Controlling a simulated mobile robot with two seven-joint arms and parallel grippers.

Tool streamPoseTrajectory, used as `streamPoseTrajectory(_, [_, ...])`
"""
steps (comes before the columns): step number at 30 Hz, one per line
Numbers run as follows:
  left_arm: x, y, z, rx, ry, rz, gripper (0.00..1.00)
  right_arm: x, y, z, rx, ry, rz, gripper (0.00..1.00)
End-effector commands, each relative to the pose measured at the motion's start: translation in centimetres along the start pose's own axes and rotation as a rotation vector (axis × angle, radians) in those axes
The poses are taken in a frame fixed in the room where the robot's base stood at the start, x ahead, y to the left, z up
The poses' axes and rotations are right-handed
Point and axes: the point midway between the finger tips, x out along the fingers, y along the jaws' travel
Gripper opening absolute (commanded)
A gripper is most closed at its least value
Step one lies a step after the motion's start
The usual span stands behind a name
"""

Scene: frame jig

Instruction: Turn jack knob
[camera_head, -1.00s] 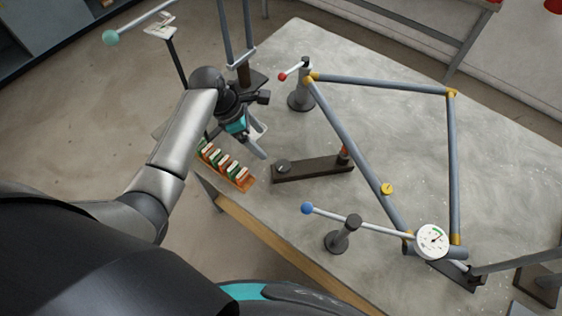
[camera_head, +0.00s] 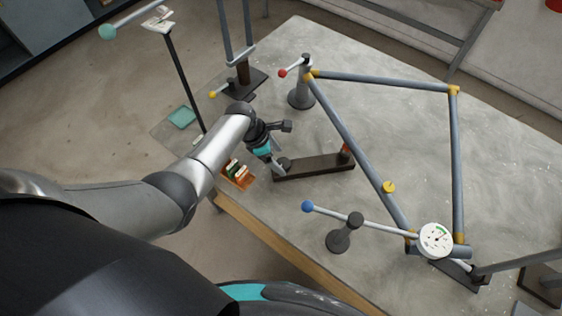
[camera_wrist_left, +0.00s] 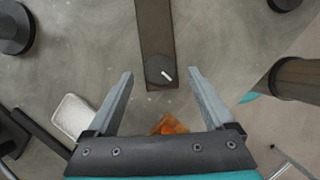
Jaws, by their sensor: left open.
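The jack is a dark flat bar on the table (camera_head: 318,166) with a round dark knob (camera_head: 283,165) at its left end and a red-tipped post (camera_head: 346,153) at its right end. In the left wrist view the knob (camera_wrist_left: 160,71) carries a white pointer line aimed down and right. My left gripper (camera_head: 277,170) is at the knob end of the bar. My right gripper does not show.
A bicycle-like tube frame (camera_head: 348,135) stands on the table to the right. A blue-tipped lever (camera_head: 307,207), a dial gauge (camera_head: 436,240) and a dark post (camera_head: 345,232) are in front.

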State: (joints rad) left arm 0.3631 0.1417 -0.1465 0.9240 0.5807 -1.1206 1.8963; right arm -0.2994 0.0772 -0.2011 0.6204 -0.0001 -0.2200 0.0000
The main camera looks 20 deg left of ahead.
Motion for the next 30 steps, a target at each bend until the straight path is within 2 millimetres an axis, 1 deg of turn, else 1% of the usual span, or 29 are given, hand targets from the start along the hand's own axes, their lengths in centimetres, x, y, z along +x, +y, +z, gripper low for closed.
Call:
streamPoseTrajectory(1, [0.9, 0.0, -0.1, 0.0, -0.001, 0.0, 0.86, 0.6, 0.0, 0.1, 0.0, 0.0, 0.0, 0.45])
streamPoseTrajectory(6, [2.1, 0.1, -0.1, 0.0, 0.0, 0.0, 0.86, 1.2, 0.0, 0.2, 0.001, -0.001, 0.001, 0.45])
streamPoseTrajectory(10, [2.4, 0.0, 0.0, 0.001, 0.0, 0.0, 0.86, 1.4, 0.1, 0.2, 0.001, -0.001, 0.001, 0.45])
streamPoseTrajectory(17, [2.4, 0.0, 0.0, 0.001, 0.0, 0.001, 0.86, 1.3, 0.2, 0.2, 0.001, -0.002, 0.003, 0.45])
streamPoseTrajectory(18, [2.4, 0.1, 0.0, 0.001, 0.0, 0.001, 0.85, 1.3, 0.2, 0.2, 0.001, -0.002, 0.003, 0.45])
streamPoseTrajectory(30, [2.4, 0.1, 0.0, 0.0, 0.0, 0.001, 0.4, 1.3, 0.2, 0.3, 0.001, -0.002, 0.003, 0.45])
